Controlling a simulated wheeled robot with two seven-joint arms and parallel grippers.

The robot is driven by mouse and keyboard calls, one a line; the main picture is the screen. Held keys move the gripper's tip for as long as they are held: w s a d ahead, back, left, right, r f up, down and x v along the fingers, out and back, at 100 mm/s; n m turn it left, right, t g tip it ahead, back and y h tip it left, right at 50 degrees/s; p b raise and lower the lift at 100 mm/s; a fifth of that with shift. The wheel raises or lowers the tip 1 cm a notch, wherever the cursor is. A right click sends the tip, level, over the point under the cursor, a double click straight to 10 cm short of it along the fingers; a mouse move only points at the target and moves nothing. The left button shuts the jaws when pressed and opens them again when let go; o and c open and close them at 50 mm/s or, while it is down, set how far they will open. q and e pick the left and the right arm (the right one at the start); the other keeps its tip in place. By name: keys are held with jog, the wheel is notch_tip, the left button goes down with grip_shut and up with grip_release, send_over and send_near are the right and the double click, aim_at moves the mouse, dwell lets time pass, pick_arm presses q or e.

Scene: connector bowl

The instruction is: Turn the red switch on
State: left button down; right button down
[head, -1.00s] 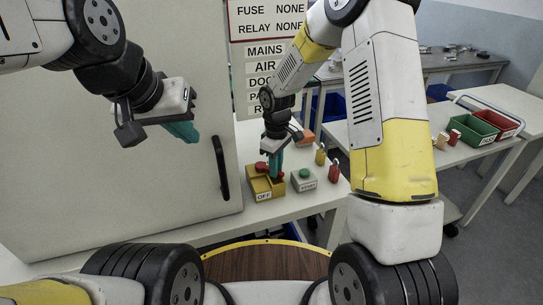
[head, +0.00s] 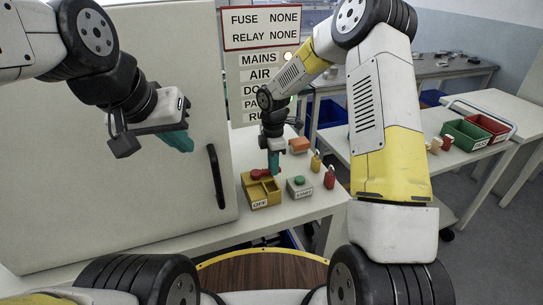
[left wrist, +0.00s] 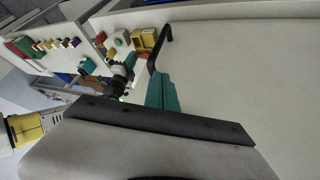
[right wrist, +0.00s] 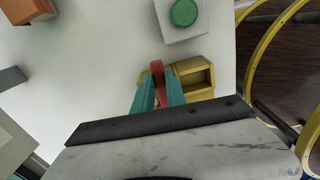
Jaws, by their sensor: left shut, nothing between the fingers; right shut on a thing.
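The switch is a yellow box (head: 263,194) with a red lever (head: 256,174) and an OFF label on its front, on the white table. In the right wrist view the red lever (right wrist: 158,72) stands between the teal fingertips of my right gripper (right wrist: 158,92), which is shut on it. An empty yellow recess of the box (right wrist: 195,82) shows beside the lever. In the head view my right gripper (head: 274,164) reaches down at the back of the box. My left gripper (head: 178,141) is shut and empty, in front of the large pale cabinet door.
A grey box with a green button (head: 299,187) stands right of the switch. Red (head: 330,177) and yellow (head: 316,163) padlocks and an orange block (head: 299,145) are nearby. The cabinet door's black handle (head: 217,176) is left of the switch. A lamp (head: 288,56) glows beside MAINS.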

jog(key=shift+w+n, duration=0.3)
jog(key=shift+n, duration=0.1)
jog(key=shift+r, duration=0.1)
jog(key=c, duration=1.4)
grip_release()
jog(key=shift+o, duration=0.2)
notch_tip(320, 180, up, 7)
jog(key=shift+f, duration=0.1)
jog(key=shift+r, duration=0.45)
